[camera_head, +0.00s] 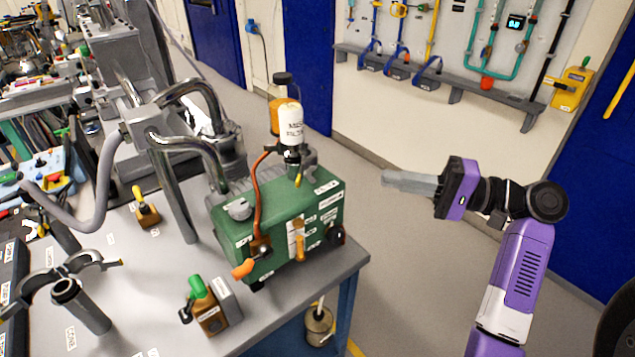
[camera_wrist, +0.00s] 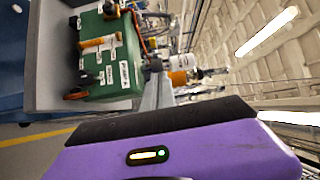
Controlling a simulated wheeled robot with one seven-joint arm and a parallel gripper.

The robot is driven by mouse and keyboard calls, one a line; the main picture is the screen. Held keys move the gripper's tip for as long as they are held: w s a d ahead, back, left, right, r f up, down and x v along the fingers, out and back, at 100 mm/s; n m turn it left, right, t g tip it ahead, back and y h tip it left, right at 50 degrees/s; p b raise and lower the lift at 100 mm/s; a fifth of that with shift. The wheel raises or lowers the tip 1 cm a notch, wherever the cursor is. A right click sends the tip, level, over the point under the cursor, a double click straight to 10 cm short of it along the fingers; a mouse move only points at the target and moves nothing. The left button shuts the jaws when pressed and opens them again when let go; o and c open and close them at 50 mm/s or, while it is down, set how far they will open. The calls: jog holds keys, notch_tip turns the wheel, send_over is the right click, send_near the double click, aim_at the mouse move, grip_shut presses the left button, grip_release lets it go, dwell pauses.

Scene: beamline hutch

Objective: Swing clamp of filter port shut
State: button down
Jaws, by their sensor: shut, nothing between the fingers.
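A dark, open, curved clamp (camera_head: 45,279) stands at the lower left of the head view, its arms spread wide beside a grey upright tube stub (camera_head: 90,313). I cannot read a label that names this stub as the filter port. My gripper (camera_head: 384,180) is shut and empty, out over the floor to the right of the bench and pointing left. It is far from the clamp, with the green pump between them. In the wrist view the closed fingers (camera_wrist: 158,92) point toward the pump; the clamp cannot be made out there.
The green pump (camera_head: 275,235), with a white-and-amber bottle on top, stands on the grey bench (camera_head: 255,325). Bent metal pipes (camera_head: 170,180) rise behind the clamp. A small green-knobbed valve block (camera_head: 212,308) sits at the bench front.

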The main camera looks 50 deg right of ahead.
jog(key=a+g+y, duration=0.1)
jog(key=a+y, duration=0.1)
jog(key=p, duration=0.2)
send_near(300, 181)
jog(key=shift+n, duration=0.4)
jog(key=x, duration=0.7)
jog(key=shift+s+f, duration=0.1)
jog(key=shift+h, duration=0.4)
